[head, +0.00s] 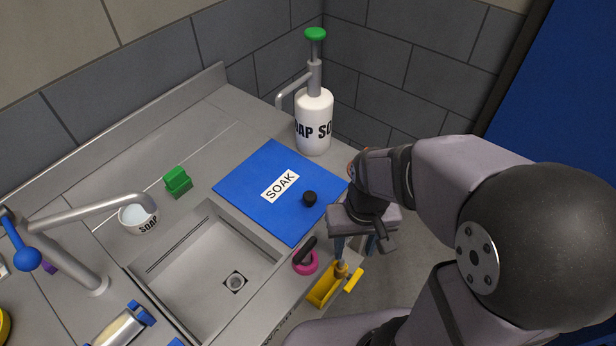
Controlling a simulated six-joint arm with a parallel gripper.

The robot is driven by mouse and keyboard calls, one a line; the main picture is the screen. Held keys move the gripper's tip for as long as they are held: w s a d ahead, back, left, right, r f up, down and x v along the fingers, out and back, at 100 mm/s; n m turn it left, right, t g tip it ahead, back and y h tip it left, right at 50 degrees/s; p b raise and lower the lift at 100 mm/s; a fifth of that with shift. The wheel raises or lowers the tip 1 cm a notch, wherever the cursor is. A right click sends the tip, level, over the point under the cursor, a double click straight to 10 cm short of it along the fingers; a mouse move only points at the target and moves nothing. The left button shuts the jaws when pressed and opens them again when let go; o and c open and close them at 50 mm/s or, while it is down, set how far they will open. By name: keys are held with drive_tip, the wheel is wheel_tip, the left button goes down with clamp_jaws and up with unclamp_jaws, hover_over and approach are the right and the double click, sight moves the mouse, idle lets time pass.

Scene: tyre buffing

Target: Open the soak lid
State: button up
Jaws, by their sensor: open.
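The soak lid (249,190) is a flat blue panel on the grey counter, marked with a white SOAK label. It lies flat and covers whatever is beneath it. A small black knob (310,198) stands on the lid near its right side. My gripper (356,246) is to the right of the lid and knob in the picture, near the counter's front edge. Its fingers point down, apart and empty. It does not appear to touch the knob.
A tall white soap pump bottle (314,120) stands behind the lid. A sink basin (205,285) is at left, with a grey faucet (95,212), a soap bowl (138,218) and a green block (178,181). A pink-based black-handled tool (305,258) and yellow holder (323,291) are near the front edge.

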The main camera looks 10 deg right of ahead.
drive_tip(key=w+a+r+m+p, duration=0.1)
drive_tip(key=w+a+r+p, duration=0.3)
drive_tip(key=w+r+p, duration=0.6)
hover_over(309, 195)
drive_tip(key=shift+f+m, duration=0.3)
drive_tip(key=shift+f, duration=0.4)
drive_tip(key=shift+d+f, duration=0.1)
drive_tip(key=shift+f+p, duration=1.25)
drive_tip(key=shift+f, duration=2.3)
clamp_jaws()
